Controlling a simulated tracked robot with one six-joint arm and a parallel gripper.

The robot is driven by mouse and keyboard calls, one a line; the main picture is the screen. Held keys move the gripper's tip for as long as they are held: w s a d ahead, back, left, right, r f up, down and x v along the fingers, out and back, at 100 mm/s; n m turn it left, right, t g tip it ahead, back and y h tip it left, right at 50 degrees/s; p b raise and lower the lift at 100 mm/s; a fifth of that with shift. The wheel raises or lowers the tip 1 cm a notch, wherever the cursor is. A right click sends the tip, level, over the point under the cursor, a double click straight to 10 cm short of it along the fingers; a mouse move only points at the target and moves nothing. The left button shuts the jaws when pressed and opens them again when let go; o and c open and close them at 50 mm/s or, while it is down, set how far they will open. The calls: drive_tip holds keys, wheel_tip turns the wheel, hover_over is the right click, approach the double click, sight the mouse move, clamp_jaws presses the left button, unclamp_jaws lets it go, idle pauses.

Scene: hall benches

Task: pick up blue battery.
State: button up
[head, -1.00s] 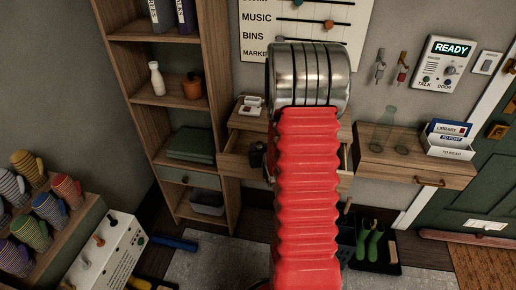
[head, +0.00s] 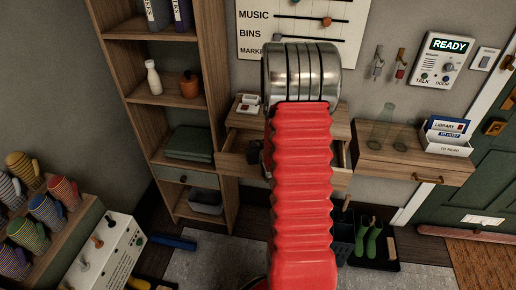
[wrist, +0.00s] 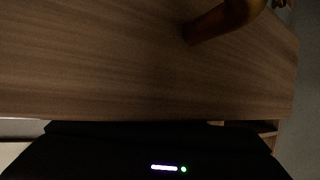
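I cannot make out a blue battery in either view. An open wooden drawer (head: 236,161) juts from the wall shelf in the head view, and my red arm hides most of its inside. A small dark shape shows at the arm's left edge there; I cannot tell what it is. My gripper is hidden behind the arm in the head view. In the wrist view a black body with small lights, apparently mine, fills the bottom. No fingertips can be made out. Above it lies a brown wooden surface (wrist: 100,60) with a brass-coloured handle (wrist: 218,20).
A small white device (head: 248,101) sits on the shelf top. To the right, a second shelf drawer (head: 400,165) is shut, with a green glass vessel (head: 380,132) and a letter holder (head: 446,140) on top. A tall bookcase (head: 140,110) stands close on the left.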

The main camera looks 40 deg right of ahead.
clamp_jaws()
drive_tip(key=shift+r, duration=0.15)
wheel_tip(320, 180, up, 18)
idle(0.9)
idle(0.5)
